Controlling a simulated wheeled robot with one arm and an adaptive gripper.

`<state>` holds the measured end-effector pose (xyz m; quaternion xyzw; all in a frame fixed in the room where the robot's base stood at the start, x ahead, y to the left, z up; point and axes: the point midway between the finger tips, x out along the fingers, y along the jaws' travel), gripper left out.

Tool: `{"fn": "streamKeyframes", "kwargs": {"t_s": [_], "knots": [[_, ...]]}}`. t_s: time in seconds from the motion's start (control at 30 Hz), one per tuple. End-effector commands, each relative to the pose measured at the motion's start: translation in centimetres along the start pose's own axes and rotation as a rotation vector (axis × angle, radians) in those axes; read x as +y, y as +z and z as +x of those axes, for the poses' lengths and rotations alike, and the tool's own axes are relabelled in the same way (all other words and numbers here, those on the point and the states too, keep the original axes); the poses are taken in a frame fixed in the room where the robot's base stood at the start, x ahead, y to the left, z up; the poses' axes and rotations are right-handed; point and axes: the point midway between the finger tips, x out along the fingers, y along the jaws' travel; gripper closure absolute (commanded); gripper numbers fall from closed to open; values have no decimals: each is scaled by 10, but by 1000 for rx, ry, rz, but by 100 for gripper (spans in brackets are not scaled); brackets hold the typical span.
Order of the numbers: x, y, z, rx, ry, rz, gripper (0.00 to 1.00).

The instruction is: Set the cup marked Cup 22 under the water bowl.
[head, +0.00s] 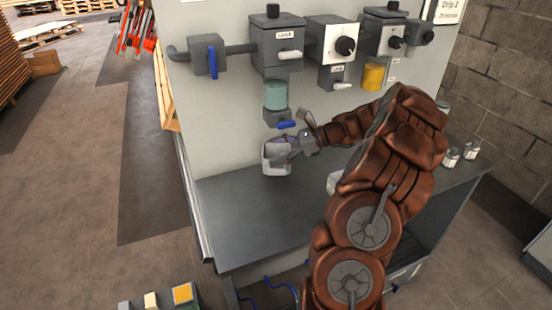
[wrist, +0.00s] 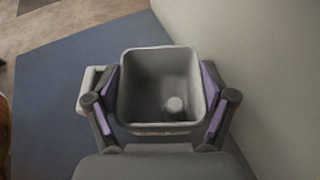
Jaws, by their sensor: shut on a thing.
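My gripper (head: 287,148) is shut on a pale grey, square cup (head: 275,163), held upright just above or on the grey bench; I cannot tell if it touches. In the wrist view the cup (wrist: 160,58) is open at the top, with a finger on each side and a handle at left. It looks empty apart from a small round pale spot on its floor. Its marking is not readable. A pale teal bowl (head: 276,96) hangs under a box on the wall panel, with a blue lever (head: 287,124) below it. The cup is below that outlet, slightly forward; exact alignment is unclear.
The bench (head: 250,230) is clear at front left. A yellow vessel (head: 373,77) hangs further right on the panel. Small cups (head: 450,157) stand at the bench's right end. A white object (head: 334,183) is partly hidden behind my arm.

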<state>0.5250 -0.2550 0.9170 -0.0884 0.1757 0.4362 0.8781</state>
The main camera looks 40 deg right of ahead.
Motion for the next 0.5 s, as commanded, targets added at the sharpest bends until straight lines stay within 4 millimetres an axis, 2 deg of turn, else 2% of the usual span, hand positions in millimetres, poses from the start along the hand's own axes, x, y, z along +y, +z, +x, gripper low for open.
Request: {"fn": "streamKeyframes", "kwargs": {"t_s": [0.23, 0.5], "knots": [[-7, -4, 5, -1, 1, 3, 53], [-6, -30, 16, -3, 3, 3, 53]]}}
